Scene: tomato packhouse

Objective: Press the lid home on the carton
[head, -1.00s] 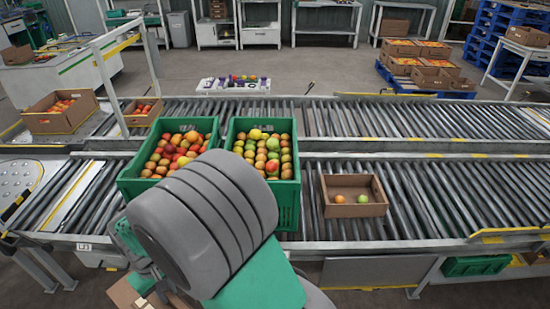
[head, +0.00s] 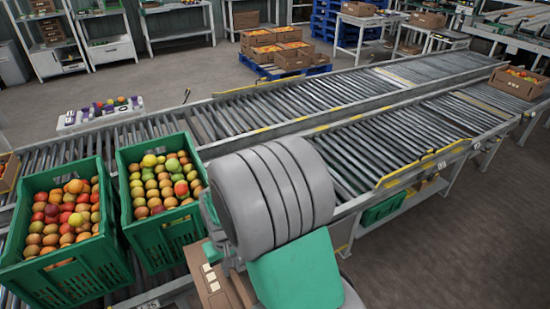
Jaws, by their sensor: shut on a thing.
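My gripper (head: 212,236) is mostly hidden behind my own bulky grey wrist. Brown cardboard with pale squares (head: 208,278) shows just below it, at the bottom of the head view. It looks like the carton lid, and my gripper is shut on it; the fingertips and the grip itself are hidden. The small open carton with a couple of fruits, seen earlier on the near conveyor, does not show now; my arm covers that part of the belt.
Two green crates of fruit, left (head: 118,262) and right (head: 187,243), stand on the near conveyor (head: 372,150). Its rollers are clear right of my arm. A filled carton (head: 517,88) sits at the far right. Stacked cartons (head: 291,61) stand on a blue pallet behind.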

